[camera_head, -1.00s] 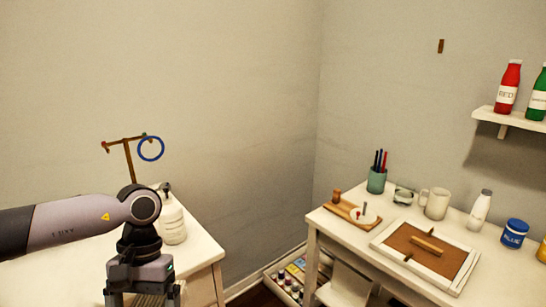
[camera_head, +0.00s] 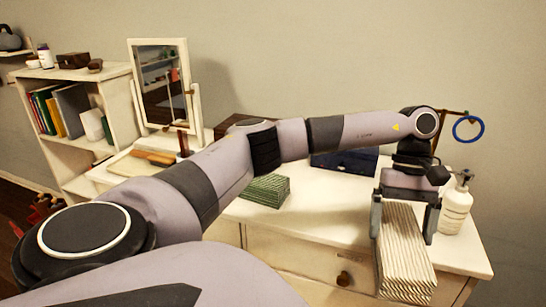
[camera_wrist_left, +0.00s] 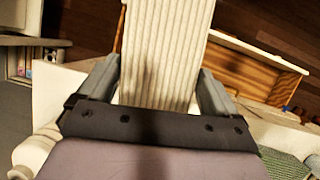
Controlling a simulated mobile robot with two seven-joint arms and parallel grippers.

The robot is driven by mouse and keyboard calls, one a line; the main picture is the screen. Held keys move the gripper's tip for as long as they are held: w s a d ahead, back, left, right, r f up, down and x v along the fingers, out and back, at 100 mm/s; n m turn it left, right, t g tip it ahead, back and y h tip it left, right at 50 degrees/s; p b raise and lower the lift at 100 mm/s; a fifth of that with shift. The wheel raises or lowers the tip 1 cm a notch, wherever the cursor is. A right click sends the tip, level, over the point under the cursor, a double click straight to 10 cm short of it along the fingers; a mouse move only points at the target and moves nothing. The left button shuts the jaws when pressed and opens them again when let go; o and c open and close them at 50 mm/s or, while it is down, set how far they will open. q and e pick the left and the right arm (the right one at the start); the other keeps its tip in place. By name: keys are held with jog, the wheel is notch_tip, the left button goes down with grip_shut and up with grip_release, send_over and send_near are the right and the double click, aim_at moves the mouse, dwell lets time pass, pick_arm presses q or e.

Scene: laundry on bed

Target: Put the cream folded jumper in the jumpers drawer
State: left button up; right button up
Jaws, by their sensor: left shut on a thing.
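The cream folded jumper (camera_head: 405,258) has a ribbed surface and hangs tilted down from my left gripper (camera_head: 404,222). The gripper is shut on it, a finger on each side, over the dresser's right front part. The wrist view also shows the jumper (camera_wrist_left: 165,45) between the fingers (camera_wrist_left: 160,88). In that view an open drawer (camera_wrist_left: 270,68) with a wooden inside lies below, right of the jumper. In the head view a dresser drawer front with a dark knob (camera_head: 345,279) is partly seen; no label is readable. My right gripper is out of view.
On the dresser top (camera_head: 330,212) are a green folded garment (camera_head: 265,190), a dark blue folded item (camera_head: 345,163), a mirror (camera_head: 163,85), a white pump bottle (camera_head: 456,205) and a stand with a blue ring (camera_head: 468,128). A bookshelf (camera_head: 75,145) stands at left.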

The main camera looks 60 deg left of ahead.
aim_at(386, 206)
pick_arm(q)
jog(key=w+a+r+n+t, duration=0.1)
jog(key=a+n, duration=0.1)
jog(key=n, duration=0.1)
jog(key=w+a+r+n+t, duration=0.1)
jog(key=a+r+n, duration=0.1)
jog(key=n, duration=0.1)
jog(key=w+a+r+n+t+h+b, duration=0.1)
jog(key=w+a+n, duration=0.1)
jog(key=n, duration=0.1)
jog(key=shift+a+r+n+t, duration=0.25)
jog(key=shift+n+t, duration=0.05)
jog(key=a+r+n+t+y+b, duration=0.15)
jog(key=a+r+n+y, duration=0.3)
jog(key=a+n, duration=0.65)
jog(key=a+r+n+t+y+b, duration=0.1)
jog(key=a+r+n+t+y, duration=0.15)
jog(key=a+r+n, duration=0.85)
jog(key=shift+s+d+f+n+g+b, duration=0.15)
jog(key=shift+d+f+n+b, duration=0.3)
jog(key=shift+f, duration=3.75)
jog(key=shift+s+d+f+n+g+b, duration=0.2)
jog(key=shift+f+n+b, duration=0.4)
jog(key=shift+f, duration=3.6)
jog(key=shift+s+d+f+n+g+b, duration=0.1)
jog(key=shift+d+f+n+b, duration=0.35)
jog(key=shift+f, duration=3.75)
jog(key=shift+f, duration=0.2)
jog(key=o, duration=0.9)
